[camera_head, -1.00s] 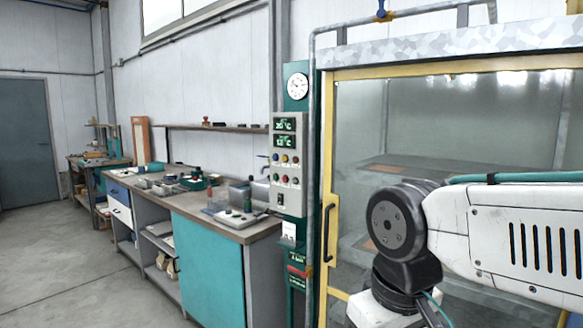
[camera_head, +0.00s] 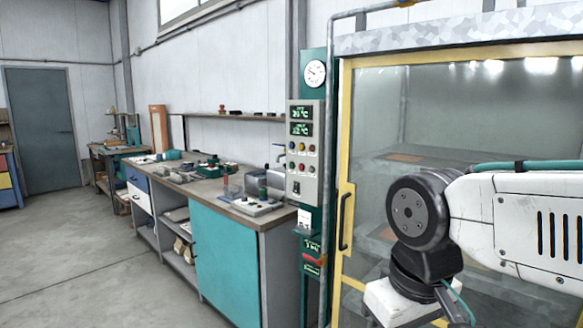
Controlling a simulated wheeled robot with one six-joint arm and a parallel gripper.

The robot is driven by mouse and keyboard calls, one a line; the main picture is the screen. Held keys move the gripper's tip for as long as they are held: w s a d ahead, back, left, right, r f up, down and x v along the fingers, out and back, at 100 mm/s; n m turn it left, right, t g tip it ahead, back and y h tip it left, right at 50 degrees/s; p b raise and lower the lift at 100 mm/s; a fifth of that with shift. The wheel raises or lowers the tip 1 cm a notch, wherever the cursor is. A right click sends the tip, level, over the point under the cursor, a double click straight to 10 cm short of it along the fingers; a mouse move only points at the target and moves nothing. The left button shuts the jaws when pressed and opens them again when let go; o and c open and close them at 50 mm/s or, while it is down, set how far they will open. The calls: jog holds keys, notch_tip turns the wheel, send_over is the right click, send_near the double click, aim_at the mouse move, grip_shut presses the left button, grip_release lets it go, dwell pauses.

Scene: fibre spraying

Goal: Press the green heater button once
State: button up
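The grey control panel (camera_head: 303,187) hangs on a green post left of the glass booth. It has two green-lit displays (camera_head: 301,121) at the top and two rows of small coloured buttons below them. The buttons are too small to tell surely which one is the green heater button. My arm reaches in from the right in front of the booth and is well apart from the panel. The end of my arm runs out of the picture at the bottom, and my gripper is not in view.
The yellow-framed glass booth (camera_head: 347,215) with a door handle stands behind my arm. A workbench (camera_head: 225,262) with a teal door and several tools on top stands left of the panel. A round gauge (camera_head: 315,74) is above the panel. The floor (camera_head: 85,270) at left is clear.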

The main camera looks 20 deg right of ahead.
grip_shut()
